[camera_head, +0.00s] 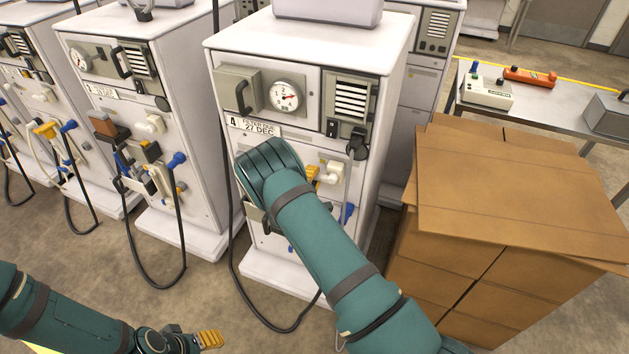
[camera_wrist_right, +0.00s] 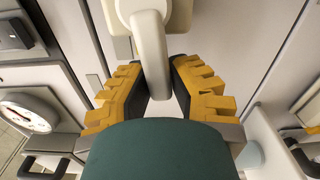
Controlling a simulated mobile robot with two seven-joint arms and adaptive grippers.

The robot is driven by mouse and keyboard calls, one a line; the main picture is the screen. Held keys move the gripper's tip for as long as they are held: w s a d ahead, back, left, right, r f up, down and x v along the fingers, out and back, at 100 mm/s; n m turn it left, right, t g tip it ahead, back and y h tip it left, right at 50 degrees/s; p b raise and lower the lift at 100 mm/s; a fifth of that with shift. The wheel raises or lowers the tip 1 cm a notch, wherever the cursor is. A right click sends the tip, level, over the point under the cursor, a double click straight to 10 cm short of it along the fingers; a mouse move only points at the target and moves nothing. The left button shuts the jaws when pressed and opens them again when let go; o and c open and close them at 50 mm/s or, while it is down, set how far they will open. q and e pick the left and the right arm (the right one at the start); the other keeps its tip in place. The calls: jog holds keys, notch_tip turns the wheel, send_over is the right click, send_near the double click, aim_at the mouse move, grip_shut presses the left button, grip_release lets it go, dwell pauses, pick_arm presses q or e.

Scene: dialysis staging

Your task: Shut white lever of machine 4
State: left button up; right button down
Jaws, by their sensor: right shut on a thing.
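Machine 4 (camera_head: 310,65) is a white cabinet with a "4" label and a round gauge (camera_head: 287,96). In the right wrist view, a white lever (camera_wrist_right: 151,50) runs down from a pale mount at the top edge. My right gripper (camera_wrist_right: 160,84) has its yellow fingers on either side of the lever and is shut on it. In the head view, my right forearm and hand (camera_head: 268,165) cover much of the machine's lower front, hiding the grip. My left gripper (camera_head: 205,339) is low at the bottom edge, away from the machines; its opening is unclear.
Machine 3 (camera_head: 120,30) stands to the left, with hoses and blue levers on its front. A stack of cardboard boxes (camera_head: 510,190) stands close to the right of machine 4. Behind it, a grey table (camera_head: 545,100) holds an orange device (camera_head: 530,76). Black hoses loop near the floor.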

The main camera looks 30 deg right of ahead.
jog(key=shift+d+r+m, duration=0.1)
jog(key=shift+r+m, duration=0.4)
jog(key=shift+m, duration=0.3)
jog(key=shift+w, duration=0.1)
jog(key=c, duration=0.9)
grip_release()
jog(key=shift+o, duration=0.2)
jog(key=v, duration=1.2)
jog(key=shift+f, duration=0.1)
